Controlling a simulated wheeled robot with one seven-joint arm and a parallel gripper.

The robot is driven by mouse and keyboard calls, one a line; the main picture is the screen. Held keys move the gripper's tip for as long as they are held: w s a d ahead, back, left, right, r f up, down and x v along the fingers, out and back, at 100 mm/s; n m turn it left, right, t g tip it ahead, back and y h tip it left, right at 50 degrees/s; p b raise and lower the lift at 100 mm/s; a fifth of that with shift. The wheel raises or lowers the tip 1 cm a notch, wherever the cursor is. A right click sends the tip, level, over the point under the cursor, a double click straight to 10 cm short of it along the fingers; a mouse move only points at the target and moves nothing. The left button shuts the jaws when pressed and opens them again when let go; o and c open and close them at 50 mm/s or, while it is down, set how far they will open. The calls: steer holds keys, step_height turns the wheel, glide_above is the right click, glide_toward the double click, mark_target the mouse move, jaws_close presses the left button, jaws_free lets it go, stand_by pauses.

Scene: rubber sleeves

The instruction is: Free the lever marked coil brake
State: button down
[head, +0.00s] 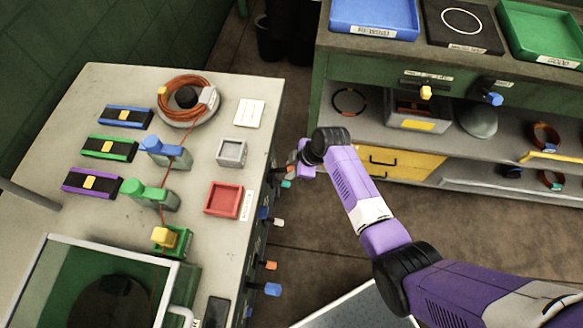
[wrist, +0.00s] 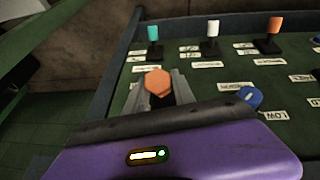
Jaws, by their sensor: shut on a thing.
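My gripper (head: 294,162) reaches the side panel of the workbench in the head view. In the wrist view, my gripper (wrist: 162,90) is shut on an orange lever end (wrist: 157,82), with a grey finger on each side of it. A blue lever end (wrist: 249,96) is just to the right. A teal-ended lever (wrist: 153,33), a white-ended lever (wrist: 212,29) and another orange-ended lever (wrist: 274,26) stand farther up the panel. White labels lie by the levers; I cannot read "coil brake" on any. The held lever's stem is hidden.
The workbench top (head: 95,230) carries an orange cable coil (head: 187,86), a red tray (head: 223,199) and a grey tray (head: 232,152). More levers, including a blue one (head: 272,289), stick out along its side. A green shelf unit (head: 360,55) stands across the open floor.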

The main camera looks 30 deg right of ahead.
steer(key=shift+s+d+f+t+y+b, duration=0.2)
steer(key=shift+f+t+y+b, duration=0.3)
steer(key=shift+b, duration=0.7)
steer(key=shift+s+d+f+t+y+b, duration=0.1)
steer(key=shift+d+f+t+y+b, duration=0.1)
steer(key=shift+f+y+b, duration=0.75)
step_height(320, 180, down, 6)
steer(key=t+y+b, duration=0.5)
steer(key=y+b, duration=0.1)
steer(key=b, duration=2.1)
steer(key=shift+w+a+m+t, duration=0.15)
steer(key=shift+a+m+t, duration=0.15)
steer(key=shift+a+y+b, duration=0.1)
steer(key=shift+y+b, duration=0.15)
steer(key=shift+b, duration=0.35)
steer(key=c, duration=1.1)
jaws_free()
steer(key=shift+r, duration=0.1)
steer(key=shift+o, duration=0.2)
steer(key=shift+w, duration=0.1)
steer(key=f+v, duration=0.1)
steer(key=v, duration=0.6)
steer(key=shift+s+d+r, duration=0.3)
steer(key=shift+r, duration=0.15)
